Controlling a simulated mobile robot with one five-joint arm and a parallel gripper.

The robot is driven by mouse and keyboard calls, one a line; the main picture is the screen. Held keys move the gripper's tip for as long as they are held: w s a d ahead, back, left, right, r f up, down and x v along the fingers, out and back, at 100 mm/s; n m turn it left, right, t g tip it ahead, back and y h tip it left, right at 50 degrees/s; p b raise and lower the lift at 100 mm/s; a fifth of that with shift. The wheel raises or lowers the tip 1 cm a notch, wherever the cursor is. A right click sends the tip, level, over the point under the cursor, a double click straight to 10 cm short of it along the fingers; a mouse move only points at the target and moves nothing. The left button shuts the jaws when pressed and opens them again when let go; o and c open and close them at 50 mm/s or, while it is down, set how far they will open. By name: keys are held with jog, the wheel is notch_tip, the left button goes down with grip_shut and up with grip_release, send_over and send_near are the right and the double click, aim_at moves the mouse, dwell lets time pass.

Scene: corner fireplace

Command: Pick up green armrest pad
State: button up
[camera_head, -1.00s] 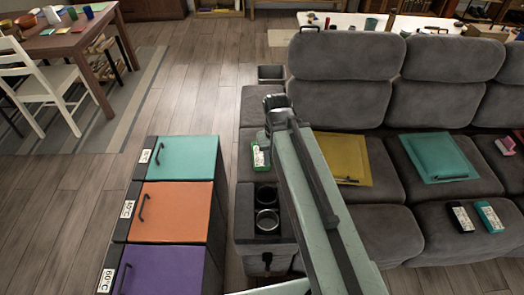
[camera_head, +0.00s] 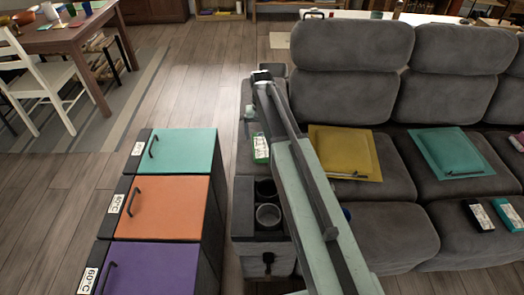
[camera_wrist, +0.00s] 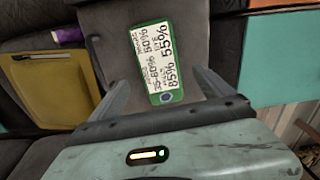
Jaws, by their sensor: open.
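The green armrest pad (camera_head: 261,149) is a small green block with a white printed label. It lies on the dark grey armrest at the sofa's left end. In the wrist view the pad (camera_wrist: 165,92) lies ahead, between my two spread fingers, its label facing up. My gripper (camera_wrist: 162,80) is open and empty. I cannot tell its exact height above the pad. In the head view my arm reaches out beside the pad and the gripper end is partly hidden behind the wrist.
Two cup holders (camera_head: 267,214) sit nearer on the armrest. A yellow pad (camera_head: 345,152) and a teal cushion (camera_head: 452,153) lie on the seats. A teal, orange and purple drawer unit (camera_head: 165,207) stands at left.

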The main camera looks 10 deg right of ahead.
aim_at(262, 144)
notch_tip(262, 144, down, 7)
jog(key=b, duration=0.6)
jog(key=shift+d+r, duration=0.1)
jog(key=shift+r, duration=0.05)
jog(key=c, duration=1.5)
